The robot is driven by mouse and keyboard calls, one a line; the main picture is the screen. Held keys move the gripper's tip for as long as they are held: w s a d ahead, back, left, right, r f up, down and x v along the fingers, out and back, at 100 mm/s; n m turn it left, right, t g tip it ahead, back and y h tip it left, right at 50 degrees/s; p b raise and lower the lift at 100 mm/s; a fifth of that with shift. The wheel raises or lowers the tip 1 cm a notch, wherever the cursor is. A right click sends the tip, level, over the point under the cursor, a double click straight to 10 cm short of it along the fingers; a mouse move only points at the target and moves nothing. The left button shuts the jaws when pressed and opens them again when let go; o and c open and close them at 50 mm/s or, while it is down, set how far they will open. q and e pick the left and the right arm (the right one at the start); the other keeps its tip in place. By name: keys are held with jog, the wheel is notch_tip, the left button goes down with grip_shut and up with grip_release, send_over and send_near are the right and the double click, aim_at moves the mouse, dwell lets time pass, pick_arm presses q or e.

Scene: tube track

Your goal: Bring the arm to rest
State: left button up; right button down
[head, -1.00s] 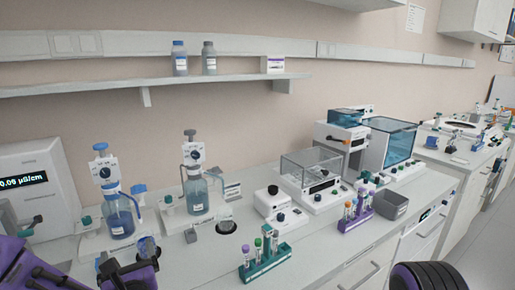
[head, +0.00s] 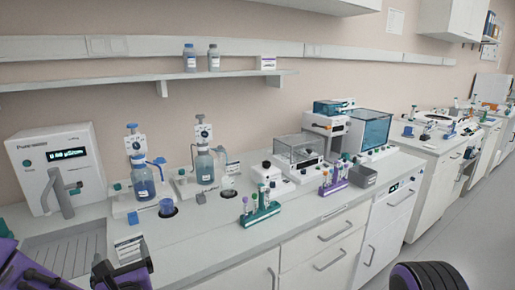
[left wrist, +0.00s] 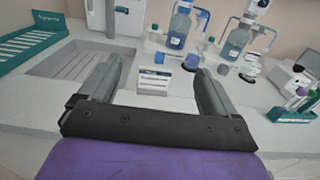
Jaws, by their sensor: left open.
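My left gripper (head: 121,258) is at the lower left of the head view, in front of the bench. In the left wrist view its two grey fingers are spread wide apart (left wrist: 157,78) with nothing gripped between them. A small white label card (left wrist: 154,80) shows between the fingers, lying on the bench beyond them. My purple left arm (head: 30,275) comes in from the lower left corner.
The bench holds a water purifier (head: 57,165), two dispenser bottles (head: 143,182), a green tube rack (head: 261,214), a purple tube rack (head: 333,188) and a grey bin (head: 363,176). A sink (head: 65,248) lies at left. Floor (head: 455,235) is free at right.

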pick_arm(q)
jog(key=s+d+f+m+g+h+b, duration=0.1)
jog(key=s+f+m+g+h+b, duration=0.25)
jog(key=f+m, duration=1.1)
jog(key=s+d+f+m+g+h+b, duration=0.1)
jog(key=s+f+m+g+h+b, duration=0.2)
jog(key=f+m, duration=1.1)
jog(key=s+a+f+m+g+b, duration=0.2)
jog(key=s+f+m+g, duration=0.3)
jog(key=s+f, duration=1.3)
jog(key=s+m+b, duration=0.1)
jog(key=s+m, duration=0.1)
jog(key=s, duration=0.1)
jog(key=shift+s+b, duration=0.25)
jog(key=shift+b, duration=0.05)
pick_arm(e)
notch_tip(320, 180, down, 10)
jog(key=shift+a, duration=0.1)
